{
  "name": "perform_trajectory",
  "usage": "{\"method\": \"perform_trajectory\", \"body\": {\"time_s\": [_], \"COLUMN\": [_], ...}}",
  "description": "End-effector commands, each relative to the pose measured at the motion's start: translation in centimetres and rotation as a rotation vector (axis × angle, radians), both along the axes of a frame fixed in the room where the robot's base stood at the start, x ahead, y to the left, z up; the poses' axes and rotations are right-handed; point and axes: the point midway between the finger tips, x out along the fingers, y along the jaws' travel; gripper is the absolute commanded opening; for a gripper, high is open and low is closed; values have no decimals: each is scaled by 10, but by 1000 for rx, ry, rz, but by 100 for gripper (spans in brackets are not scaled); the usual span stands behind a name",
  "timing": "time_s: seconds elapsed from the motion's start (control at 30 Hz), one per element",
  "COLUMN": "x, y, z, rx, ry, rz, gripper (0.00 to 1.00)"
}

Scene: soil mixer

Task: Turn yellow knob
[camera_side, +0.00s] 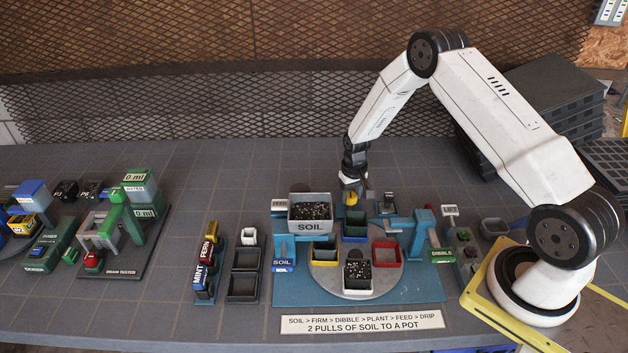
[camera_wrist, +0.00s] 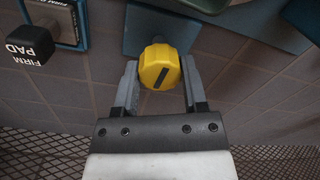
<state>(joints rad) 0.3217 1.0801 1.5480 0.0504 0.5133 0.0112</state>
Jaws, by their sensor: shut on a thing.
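The yellow knob (camera_wrist: 159,67) is round with a ridged edge and a dark slanted line on its face. In the wrist view it sits between the two fingers of my gripper (camera_wrist: 160,85), which is shut on it. In the side view my gripper (camera_side: 354,186) points down at the back of the soil mixer, and the yellow knob (camera_side: 351,198) shows just under its fingers. A blue plate (camera_wrist: 160,28) lies behind the knob in the wrist view.
The SOIL hopper (camera_side: 310,212) stands close left of my gripper. The turntable (camera_side: 385,286) with several coloured pots is in front. A black FIRM PAD knob (camera_wrist: 30,42) is at the upper left of the wrist view. Bare bench (camera_side: 240,160) lies behind.

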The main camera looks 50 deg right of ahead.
Motion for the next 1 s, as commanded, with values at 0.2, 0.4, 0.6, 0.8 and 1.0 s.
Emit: {"method": "perform_trajectory", "body": {"time_s": [0.2,0.4,0.6,0.8,1.0], "x": [1,1,1,1,1], "y": [-1,-1,-1,-1,0], "z": [1,1,1,1,0], "rx": [-1,-1,-2,-1,-1], "ry": [-3,-3,-4,-3,-1], "rz": [55,64,63,63,63], "gripper": [0,0,0,90,90]}}
